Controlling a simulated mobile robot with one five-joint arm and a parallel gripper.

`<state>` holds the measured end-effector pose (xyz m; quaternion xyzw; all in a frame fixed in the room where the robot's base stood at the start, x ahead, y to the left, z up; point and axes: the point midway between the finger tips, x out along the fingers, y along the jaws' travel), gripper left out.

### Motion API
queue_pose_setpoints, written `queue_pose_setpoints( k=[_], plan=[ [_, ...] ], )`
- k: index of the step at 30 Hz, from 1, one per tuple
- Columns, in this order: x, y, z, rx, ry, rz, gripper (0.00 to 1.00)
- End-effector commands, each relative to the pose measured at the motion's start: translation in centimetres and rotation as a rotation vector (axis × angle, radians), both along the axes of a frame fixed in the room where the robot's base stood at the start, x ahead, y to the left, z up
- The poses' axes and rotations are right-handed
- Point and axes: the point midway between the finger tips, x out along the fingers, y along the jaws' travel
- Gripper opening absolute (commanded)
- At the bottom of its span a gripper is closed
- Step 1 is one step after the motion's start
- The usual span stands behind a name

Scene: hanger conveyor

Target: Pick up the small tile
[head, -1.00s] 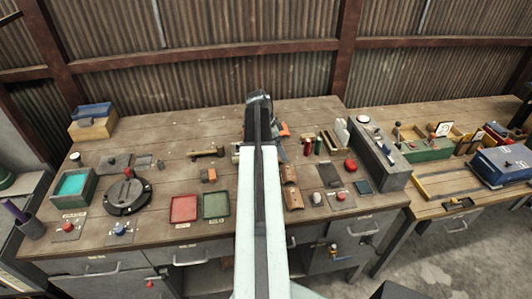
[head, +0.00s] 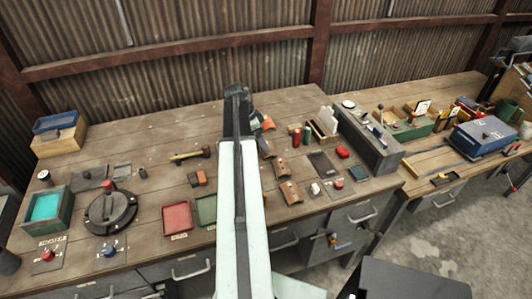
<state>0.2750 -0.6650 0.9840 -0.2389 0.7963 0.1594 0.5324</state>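I cannot tell for certain which piece is the small tile. A small dark teal square tile (head: 359,173) lies flat on the bench's right part. Two curved brown tiles (head: 281,166) (head: 290,192) lie just right of my arm. Small flat dark grey pieces (head: 122,171) lie at the left, above the round black fixture. My arm reaches out over the middle of the bench. My gripper (head: 238,94) is at its far end, toward the back edge, seen from behind. Its fingers are hidden, and nothing shows held in it. It is apart from all these pieces.
A red tray (head: 177,218) and a green tray (head: 206,209) sit near the front edge, the green one partly behind my arm. A teal-lined bin (head: 46,212) stands at left. A long grey box (head: 370,143) borders the bench's right end. A hammer (head: 190,155) lies mid-bench.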

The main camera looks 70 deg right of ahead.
Motion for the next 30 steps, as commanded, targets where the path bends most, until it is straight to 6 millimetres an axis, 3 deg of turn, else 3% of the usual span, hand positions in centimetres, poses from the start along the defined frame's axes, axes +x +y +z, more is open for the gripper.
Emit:
queue_pose_setpoints(
  k=[7,15,17,21,30],
  plan=[
    [-1.2,-0.4,-4.4,0.0,0.0,0.001,0.97],
    [-1.4,-0.6,-4.4,0.0,0.0,0.003,0.97],
    [-1.4,-0.6,-4.4,0.0,0.0,0.003,0.83],
    [-1.3,-0.6,-4.4,0.0,0.0,0.003,0.44],
    [-1.3,-0.6,-4.1,0.001,0.0,0.004,0.43]
  ],
)
